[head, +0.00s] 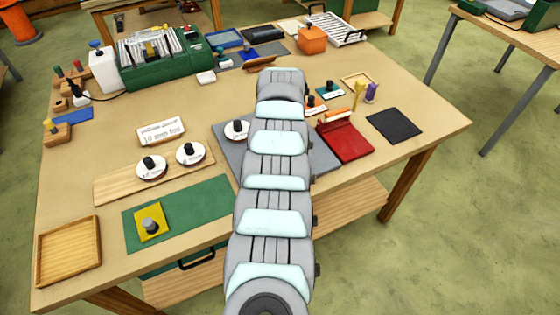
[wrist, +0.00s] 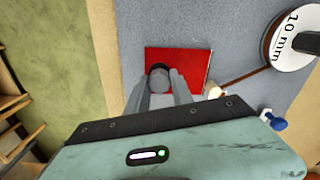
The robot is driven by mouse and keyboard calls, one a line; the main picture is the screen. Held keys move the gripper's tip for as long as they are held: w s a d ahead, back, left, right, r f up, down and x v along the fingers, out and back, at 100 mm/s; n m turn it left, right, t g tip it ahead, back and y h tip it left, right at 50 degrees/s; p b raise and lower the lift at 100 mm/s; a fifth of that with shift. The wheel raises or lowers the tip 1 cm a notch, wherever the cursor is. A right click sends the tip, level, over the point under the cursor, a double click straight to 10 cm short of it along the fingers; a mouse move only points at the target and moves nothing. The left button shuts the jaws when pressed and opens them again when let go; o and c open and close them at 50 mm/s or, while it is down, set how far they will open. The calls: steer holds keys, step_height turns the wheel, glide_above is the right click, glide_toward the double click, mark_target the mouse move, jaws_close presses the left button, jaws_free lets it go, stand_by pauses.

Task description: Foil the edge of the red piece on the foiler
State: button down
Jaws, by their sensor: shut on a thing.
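The red piece (wrist: 195,62) shows in the wrist view as a flat red square with a grey, black-topped knob. My gripper (wrist: 160,82) is shut on that knob, with a finger on each side. The piece is over the foiler's grey base (wrist: 230,30); I cannot tell whether it touches it. The foiler's white 10 mm roll (wrist: 292,40) is to the right, and a thin brown strip runs from it to a small pale part (wrist: 214,91) near the piece's corner. In the head view the foiler (head: 228,152) is partly behind my arm, which hides the gripper and red piece.
Two more white rolls (head: 190,152) stand on a wooden board left of the foiler. A yellow piece (head: 148,222) lies on a green mat (head: 190,222). A red stand (head: 345,142) and a dark pad (head: 394,125) are to the right. A 10 mm foil card (head: 161,130) stands behind the board.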

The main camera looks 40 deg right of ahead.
steer(key=shift+s+d+b, duration=0.25)
steer(key=shift+d+b, duration=0.4)
steer(key=shift+d, duration=0.15)
steer(key=shift+s+d, duration=0.1)
steer(key=shift+d, duration=0.15)
steer(key=shift+w+a+r, duration=0.1)
steer(key=shift+w+a, duration=0.15)
steer(key=shift+a, duration=0.25)
steer(key=shift+a+p, duration=0.1)
steer(key=shift+p, duration=0.2)
steer(key=shift+w+a+p, duration=0.3)
steer(key=shift+a+p, duration=0.25)
steer(key=shift+a, duration=0.25)
steer(key=shift+w+a, duration=0.1)
steer(key=shift+a, duration=0.15)
steer(key=shift+w+a+p, duration=0.2)
steer(key=shift+a+p, duration=0.8)
steer(key=shift+p, duration=0.05)
steer(key=shift+a, duration=0.35)
